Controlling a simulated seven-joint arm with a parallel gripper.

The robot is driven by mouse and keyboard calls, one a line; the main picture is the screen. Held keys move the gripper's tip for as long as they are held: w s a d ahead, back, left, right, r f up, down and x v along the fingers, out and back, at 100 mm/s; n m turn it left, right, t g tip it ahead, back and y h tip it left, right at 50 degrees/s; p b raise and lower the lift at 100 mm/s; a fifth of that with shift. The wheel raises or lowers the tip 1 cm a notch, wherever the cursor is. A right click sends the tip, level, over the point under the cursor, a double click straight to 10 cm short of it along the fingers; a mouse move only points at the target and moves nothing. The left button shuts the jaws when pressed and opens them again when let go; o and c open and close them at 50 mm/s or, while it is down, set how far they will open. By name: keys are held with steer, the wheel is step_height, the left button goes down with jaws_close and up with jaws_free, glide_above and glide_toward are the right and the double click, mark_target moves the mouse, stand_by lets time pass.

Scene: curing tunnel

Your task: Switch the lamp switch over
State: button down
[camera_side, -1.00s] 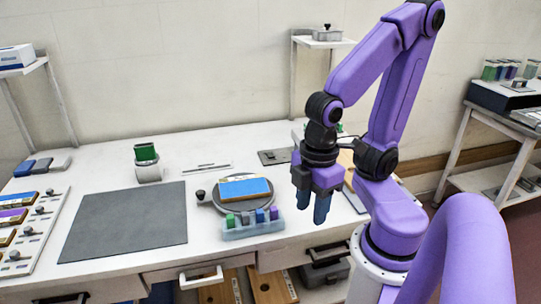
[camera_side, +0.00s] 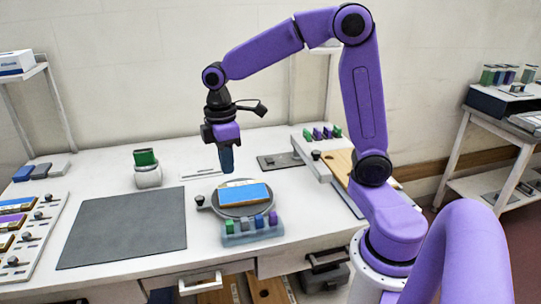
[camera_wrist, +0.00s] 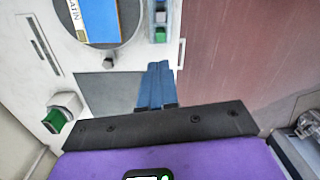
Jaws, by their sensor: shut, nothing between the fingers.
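My gripper (camera_side: 227,160) is shut and empty, pointing down above the back edge of the round turntable. In the wrist view its blue fingers (camera_wrist: 157,72) lie together, with nothing between them. I cannot pick out the lamp switch for certain. A panel with several small knobs (camera_side: 20,238) lies at the left end of the table, well away from my gripper. A flat white plate with a dark slot (camera_side: 203,174) lies on the table behind the turntable, and it also shows in the wrist view (camera_wrist: 43,46).
The turntable (camera_side: 222,209) carries a blue-topped block and has a dark side knob. A rack of coloured blocks (camera_side: 252,239) stands in front. A white holder with a green piece (camera_side: 148,174) stands left. The grey mat (camera_side: 125,228) is clear.

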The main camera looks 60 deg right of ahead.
steer(key=w+d+f, duration=0.1)
steer(key=w+d, duration=0.8)
steer(key=d, duration=0.1)
steer(key=m+y, duration=0.1)
steer(key=m, duration=0.1)
glide_above(271, 162)
steer(key=w+d, duration=0.2)
steer(key=shift+g, duration=0.3)
steer(key=f, duration=0.5)
steer(key=shift+s+a+f, duration=0.1)
steer(key=shift+s+a, duration=0.1)
steer(key=shift+f, duration=0.1)
steer(key=f, duration=0.4)
steer(key=a+f, duration=0.1)
steer(key=f, duration=0.4)
steer(key=s+f, duration=0.1)
steer(key=f, duration=0.3)
steer(key=shift+s+a+f, duration=0.1)
steer(key=shift+a+f, duration=0.05)
steer(key=shift+f, duration=0.25)
